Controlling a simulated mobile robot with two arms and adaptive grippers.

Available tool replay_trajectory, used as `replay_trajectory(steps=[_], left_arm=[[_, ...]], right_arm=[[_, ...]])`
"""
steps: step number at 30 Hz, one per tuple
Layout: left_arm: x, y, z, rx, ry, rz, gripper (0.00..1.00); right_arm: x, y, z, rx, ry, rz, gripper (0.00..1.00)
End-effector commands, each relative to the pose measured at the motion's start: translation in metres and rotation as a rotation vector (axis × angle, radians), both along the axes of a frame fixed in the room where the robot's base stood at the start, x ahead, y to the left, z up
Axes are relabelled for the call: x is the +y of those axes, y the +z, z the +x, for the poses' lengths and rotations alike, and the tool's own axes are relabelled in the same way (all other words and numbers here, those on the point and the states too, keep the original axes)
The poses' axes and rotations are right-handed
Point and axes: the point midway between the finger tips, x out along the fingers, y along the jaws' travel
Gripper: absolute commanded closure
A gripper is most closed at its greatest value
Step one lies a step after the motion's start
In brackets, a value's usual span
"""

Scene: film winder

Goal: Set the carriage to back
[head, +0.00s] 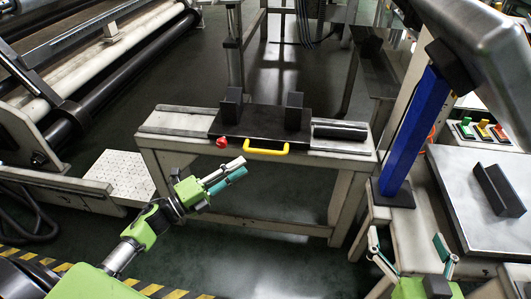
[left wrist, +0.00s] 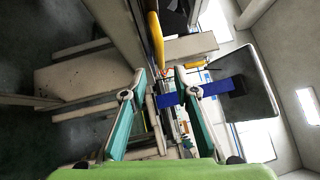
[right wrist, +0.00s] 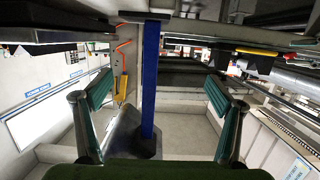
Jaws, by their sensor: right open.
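The carriage (head: 262,124) is a black plate with two upright black blocks, on the rails of a pale bench. It has a yellow handle (head: 267,148) on its front edge and a red knob (head: 222,142) at its front left. My left gripper (head: 236,171) is open and empty, in front of and below the handle, apart from it. A yellow bar, likely the handle, shows above the fingers in the left wrist view (left wrist: 154,35). My right gripper (head: 408,245) is open and empty at lower right, well away from the carriage.
A blue post (head: 410,125) carrying a grey head stands right of the bench. A grey table (head: 470,225) with a black bracket (head: 498,190) is at right, with coloured switches (head: 482,130) behind it. Large rollers (head: 75,85) fill the upper left. Floor before the bench is open.

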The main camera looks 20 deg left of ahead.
Motion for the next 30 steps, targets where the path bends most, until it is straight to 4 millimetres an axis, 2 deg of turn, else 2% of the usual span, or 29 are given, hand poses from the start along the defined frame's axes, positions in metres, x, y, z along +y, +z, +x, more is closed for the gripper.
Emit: replay_trajectory(steps=[6, 12, 18, 27, 28, 30], left_arm=[[-0.026, 0.007, 0.042, -0.003, 0.000, -0.002, 0.72], [-0.043, 0.011, 0.070, -0.001, 0.001, -0.002, 0.72], [-0.052, 0.013, 0.083, 0.000, 0.001, -0.002, 0.72], [-0.053, 0.013, 0.085, 0.002, 0.001, -0.003, 0.72], [-0.053, 0.013, 0.085, 0.001, 0.002, -0.003, 0.78], [-0.053, 0.013, 0.085, 0.001, 0.002, -0.003, 0.96]], right_arm=[[0.006, 0.029, 0.007, -0.140, 0.009, 0.035, 0.13], [0.010, 0.053, 0.009, -0.249, 0.017, 0.064, 0.13], [0.012, 0.066, 0.009, -0.304, 0.020, 0.078, 0.13], [0.012, 0.068, 0.009, -0.312, 0.020, 0.079, 0.13], [0.012, 0.068, 0.009, -0.312, 0.020, 0.079, 0.13], [0.012, 0.068, 0.009, -0.312, 0.020, 0.079, 0.13]])
